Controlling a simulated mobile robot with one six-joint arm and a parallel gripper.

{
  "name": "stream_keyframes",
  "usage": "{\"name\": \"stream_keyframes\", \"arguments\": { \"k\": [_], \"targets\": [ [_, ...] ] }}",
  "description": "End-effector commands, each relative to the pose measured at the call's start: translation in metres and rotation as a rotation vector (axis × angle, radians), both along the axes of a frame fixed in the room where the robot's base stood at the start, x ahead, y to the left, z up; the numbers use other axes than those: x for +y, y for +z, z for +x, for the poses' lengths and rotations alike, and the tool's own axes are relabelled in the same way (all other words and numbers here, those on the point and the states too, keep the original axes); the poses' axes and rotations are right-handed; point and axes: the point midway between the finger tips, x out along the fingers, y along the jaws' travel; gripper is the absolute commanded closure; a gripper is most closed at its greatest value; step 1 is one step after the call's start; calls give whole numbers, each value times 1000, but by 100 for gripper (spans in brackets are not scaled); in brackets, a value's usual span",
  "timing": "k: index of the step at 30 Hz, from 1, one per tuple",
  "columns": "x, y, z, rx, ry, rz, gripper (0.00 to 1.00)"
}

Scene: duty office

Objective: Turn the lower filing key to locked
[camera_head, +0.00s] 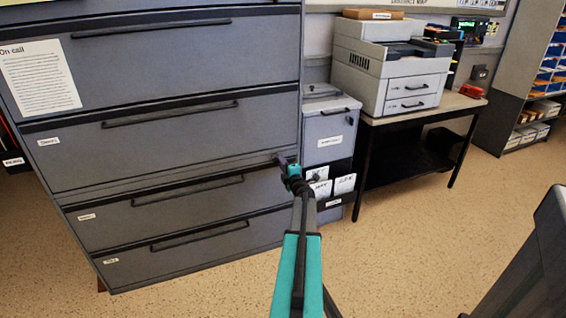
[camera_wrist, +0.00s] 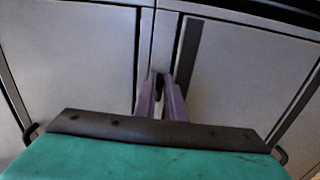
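The grey filing cabinet (camera_head: 175,140) stands at the left, with several wide drawers and dark bar handles. My gripper (camera_head: 284,161) is at the cabinet's right front edge, around the level of the seam between the middle drawers. In the wrist view its two purple fingers (camera_wrist: 160,82) point at the grey cabinet front (camera_wrist: 90,50), close together with a narrow gap. A small, unclear thing shows between the fingertips. I cannot tell whether the fingers hold it. No filing key can be made out clearly; the fingers cover that spot, and the lock's position cannot be read.
A narrow grey cabinet (camera_head: 327,130) with paper pockets stands just right of my gripper. A printer (camera_head: 390,70) sits on a table (camera_head: 425,108) beyond it. A dark object (camera_head: 535,260) fills the lower right. Speckled floor (camera_head: 420,230) is free in between.

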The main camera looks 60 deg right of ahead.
Motion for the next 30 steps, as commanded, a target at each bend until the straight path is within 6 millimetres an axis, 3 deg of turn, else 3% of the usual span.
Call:
{"name": "stream_keyframes", "arguments": {
  "k": [3,17,30],
  "targets": [
    [-2,-1,-3,2,-5,1,73],
    [3,0,-3,2,2,-2,73],
    [27,1,-34,1,1,-2,73]
  ]
}}
